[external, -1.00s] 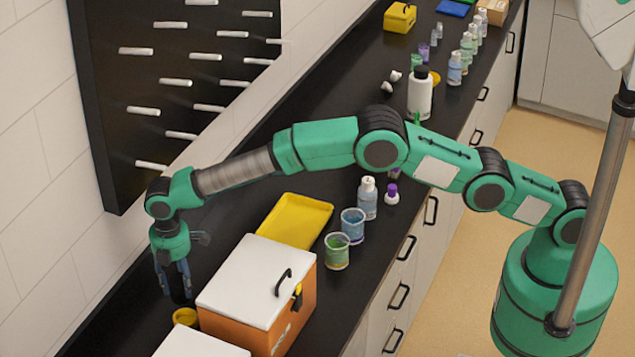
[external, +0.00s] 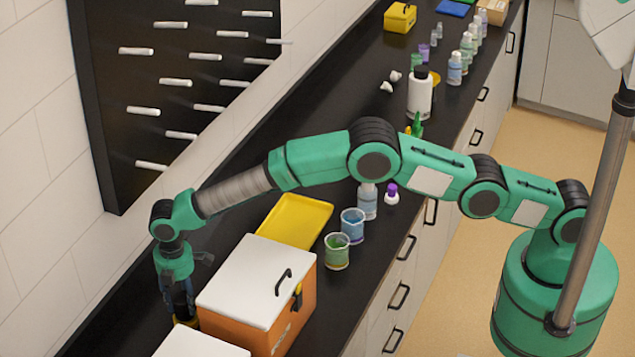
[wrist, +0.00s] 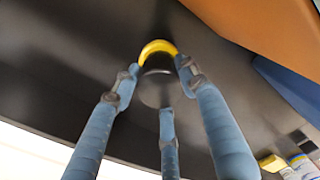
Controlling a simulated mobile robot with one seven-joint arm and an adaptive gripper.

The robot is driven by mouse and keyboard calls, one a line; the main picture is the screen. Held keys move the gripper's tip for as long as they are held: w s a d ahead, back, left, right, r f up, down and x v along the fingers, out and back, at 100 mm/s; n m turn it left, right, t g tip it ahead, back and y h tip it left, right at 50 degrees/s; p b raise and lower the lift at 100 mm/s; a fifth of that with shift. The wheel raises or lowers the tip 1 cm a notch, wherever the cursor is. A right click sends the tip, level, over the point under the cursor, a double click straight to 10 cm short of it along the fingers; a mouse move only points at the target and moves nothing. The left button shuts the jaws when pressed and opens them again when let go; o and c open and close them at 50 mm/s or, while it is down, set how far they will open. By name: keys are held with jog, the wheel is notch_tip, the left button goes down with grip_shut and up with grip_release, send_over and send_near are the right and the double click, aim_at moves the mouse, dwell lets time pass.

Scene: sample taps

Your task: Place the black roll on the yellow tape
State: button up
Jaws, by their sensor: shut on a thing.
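My gripper (external: 181,308) has blue fingers and points down beside the orange box. It is shut on the black roll (wrist: 156,92), whose dark round end shows between the fingers in the wrist view. The yellow tape (wrist: 158,47) shows in the wrist view as a yellow arc just past the roll's edge. In the external view only a sliver of the tape (external: 186,323) shows, at the fingertips. The roll is over or against the tape. I cannot tell whether they touch.
An orange box with a white lid (external: 258,290) stands close to the right of my gripper. Another white lid (external: 195,343) is nearer the camera. A yellow tray (external: 297,220) and beakers (external: 338,252) are farther along the black counter. The wall is to the left.

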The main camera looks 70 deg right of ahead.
aim_at(181, 297)
jog(key=shift+f, duration=0.3)
jog(key=shift+f, duration=0.25)
jog(key=o, duration=1.2)
notch_tip(181, 297, up, 12)
jog(key=shift+r, duration=0.25)
dwell(0.3)
